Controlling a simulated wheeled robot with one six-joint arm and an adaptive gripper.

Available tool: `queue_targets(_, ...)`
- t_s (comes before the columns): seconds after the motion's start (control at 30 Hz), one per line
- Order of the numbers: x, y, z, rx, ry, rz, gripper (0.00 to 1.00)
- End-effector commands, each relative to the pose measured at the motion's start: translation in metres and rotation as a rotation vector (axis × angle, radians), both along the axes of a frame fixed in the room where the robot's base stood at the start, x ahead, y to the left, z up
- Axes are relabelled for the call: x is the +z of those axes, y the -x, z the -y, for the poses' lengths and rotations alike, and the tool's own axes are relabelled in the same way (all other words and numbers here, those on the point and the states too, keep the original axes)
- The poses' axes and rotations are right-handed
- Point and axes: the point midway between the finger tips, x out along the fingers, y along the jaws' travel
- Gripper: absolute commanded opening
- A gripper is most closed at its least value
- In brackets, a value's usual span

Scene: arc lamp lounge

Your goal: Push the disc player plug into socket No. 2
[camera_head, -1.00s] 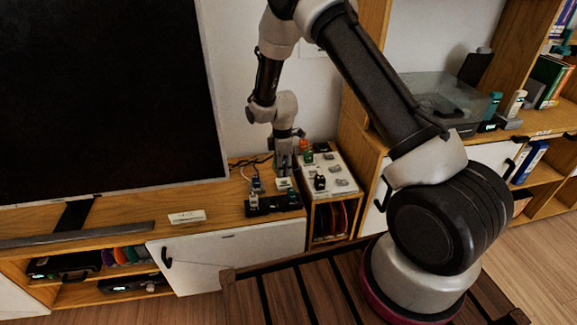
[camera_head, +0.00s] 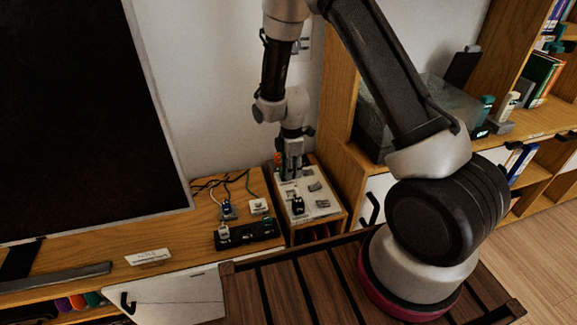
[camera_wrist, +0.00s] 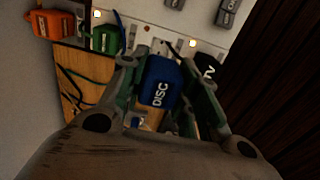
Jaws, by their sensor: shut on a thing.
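My gripper (camera_wrist: 163,90) is shut on the blue disc player plug (camera_wrist: 160,82), marked DISC, in the wrist view. In the head view, my gripper (camera_head: 291,170) is over the back part of the white socket board (camera_head: 322,207); the plug cannot be made out there. In the wrist view, the board (camera_wrist: 215,36) lies just past the plug, with a green plug (camera_wrist: 106,40) to the left and a black TV plug (camera_wrist: 207,68) to the right. The socket place between them is partly hidden by the plug. I cannot read socket numbers or tell whether the plug touches the board.
An orange plug (camera_wrist: 52,24) is at the wrist view's far left. A black power strip (camera_head: 246,234) with plugs and cables lies left of the board. The large screen (camera_head: 80,120) stands left; a wooden shelf side (camera_head: 338,120) rises close to the right of my gripper.

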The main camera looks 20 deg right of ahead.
Motion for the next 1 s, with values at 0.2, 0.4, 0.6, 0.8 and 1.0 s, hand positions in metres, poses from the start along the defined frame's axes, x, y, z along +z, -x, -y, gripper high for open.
queue_targets(0.2,0.0,0.0,0.0,0.0,0.0,0.0,0.05)
queue_targets(0.4,-0.008,0.0,0.0,0.0,0.0,0.0,0.05)
queue_targets(0.6,-0.028,0.0,0.0,0.0,0.0,-0.001,0.05)
queue_targets(0.8,-0.046,0.0,0.0,0.0,0.0,-0.001,0.05)
queue_targets(1.0,-0.056,0.0,0.0,0.0,0.0,-0.001,0.05)
